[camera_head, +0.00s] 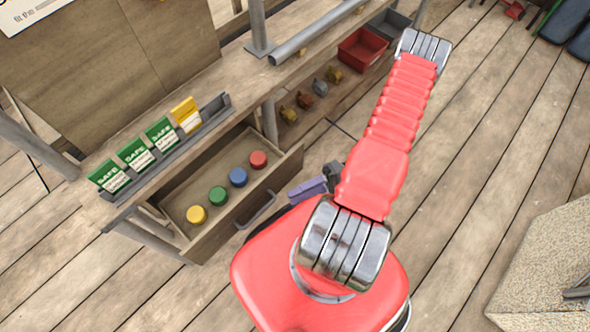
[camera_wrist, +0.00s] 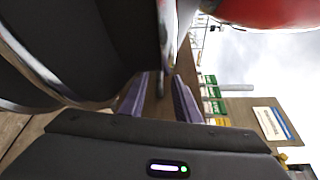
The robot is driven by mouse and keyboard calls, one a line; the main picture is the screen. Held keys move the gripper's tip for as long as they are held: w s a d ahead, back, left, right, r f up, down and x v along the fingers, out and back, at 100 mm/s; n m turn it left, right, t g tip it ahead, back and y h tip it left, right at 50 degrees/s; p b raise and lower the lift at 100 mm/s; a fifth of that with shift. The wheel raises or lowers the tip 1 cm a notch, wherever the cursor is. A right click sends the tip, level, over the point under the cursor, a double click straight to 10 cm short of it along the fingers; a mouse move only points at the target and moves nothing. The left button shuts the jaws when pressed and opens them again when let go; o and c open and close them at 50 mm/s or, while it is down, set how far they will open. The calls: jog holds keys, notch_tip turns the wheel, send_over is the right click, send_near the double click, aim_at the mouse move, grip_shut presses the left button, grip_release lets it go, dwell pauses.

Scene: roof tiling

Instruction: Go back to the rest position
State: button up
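My gripper (camera_head: 308,189), with purple fingers, is beside the open drawer (camera_head: 205,243), just right of its front and handle (camera_head: 262,212). In the head view my red arm partly hides it, and no object shows in it. In the wrist view the two purple fingers of my gripper (camera_wrist: 162,88) stand apart with nothing visible between them. My arm is folded, with its upper link reaching up and right in the head view.
The drawer holds yellow, green, blue and red round pieces. Above it, a shelf rack (camera_head: 180,145) holds green and yellow cards. A red bin (camera_head: 362,50) stands on the lower shelf. A stone-like block (camera_head: 550,260) is at lower right. The plank floor between is clear.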

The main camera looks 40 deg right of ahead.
dwell(0.4)
jog(key=s+d+r+m+g+h, duration=0.3)
jog(key=s+r+m+g+h, duration=0.1)
jog(key=r+g, duration=0.15)
jog(key=w+d+r+n+h, duration=0.1)
jog(key=w+r+h, duration=0.35)
jog(key=r, duration=0.35)
jog(key=w+d+r+n+h, duration=0.1)
jog(key=w+r+h, duration=0.35)
jog(key=r, duration=0.45)
jog(key=a+r+n+t+h, duration=0.1)
jog(key=a+r+n+t, duration=0.2)
jog(key=a+r, duration=0.4)
jog(key=w+a+r+n+t+h, duration=0.1)
jog(key=a+r, duration=0.6)
jog(key=r, duration=0.7)
jog(key=n+t+h, duration=0.1)
jog(key=n+t, duration=0.1)
jog(key=t, duration=0.1)
jog(key=shift+n+h, duration=0.3)
jog(key=shift+n, duration=0.1)
